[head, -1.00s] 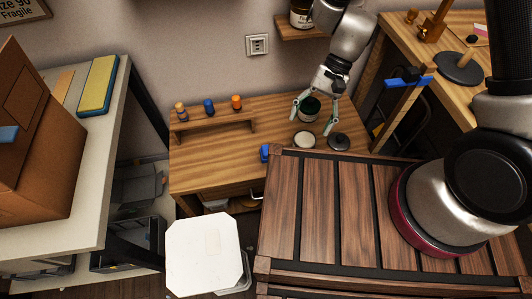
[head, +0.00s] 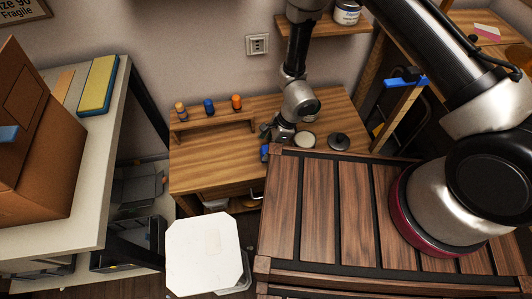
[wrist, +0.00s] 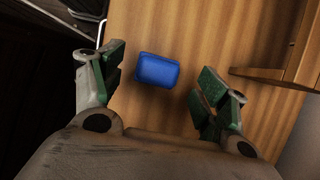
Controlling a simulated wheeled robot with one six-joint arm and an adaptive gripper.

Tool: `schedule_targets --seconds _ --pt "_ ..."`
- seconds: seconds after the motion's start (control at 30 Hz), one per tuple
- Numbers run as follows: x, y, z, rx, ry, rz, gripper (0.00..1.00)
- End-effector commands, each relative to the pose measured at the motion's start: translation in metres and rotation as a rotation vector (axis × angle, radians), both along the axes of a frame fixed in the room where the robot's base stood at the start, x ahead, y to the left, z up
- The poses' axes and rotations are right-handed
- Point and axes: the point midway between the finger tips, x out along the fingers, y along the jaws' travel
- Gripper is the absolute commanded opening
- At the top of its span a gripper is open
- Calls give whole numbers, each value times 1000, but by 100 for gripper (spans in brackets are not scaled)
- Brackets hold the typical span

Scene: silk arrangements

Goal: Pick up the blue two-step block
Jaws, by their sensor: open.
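The blue two-step block (wrist: 157,70) lies on the wooden desk in the wrist view, between and just beyond my fingertips. In the head view the block (head: 265,152) shows at the desk's front edge, partly covered by my gripper. My gripper (wrist: 160,82) is open and empty, with one green-padded finger on each side of the block. The fingers look apart from it. In the head view my gripper (head: 272,137) is over the desk, right at the block. The block's steps cannot be made out from above.
The desk (head: 205,150) carries a low shelf (head: 215,131) with several small pegs behind. A pale round lid (head: 305,140) and a dark disc (head: 338,141) lie right of my gripper. A slatted wooden crate (head: 320,210) stands close in front. The desk's left middle is clear.

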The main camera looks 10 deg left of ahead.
Motion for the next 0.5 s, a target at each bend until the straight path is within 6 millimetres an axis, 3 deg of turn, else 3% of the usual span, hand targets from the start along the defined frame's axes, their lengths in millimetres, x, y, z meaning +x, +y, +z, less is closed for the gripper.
schedule_targets --seconds 0.2,0.47,0.5 --pt "-4 7 -29 -1 1 2 74" --pt "-4 9 -32 0 0 2 74" --pt "-4 9 -32 0 0 2 69"
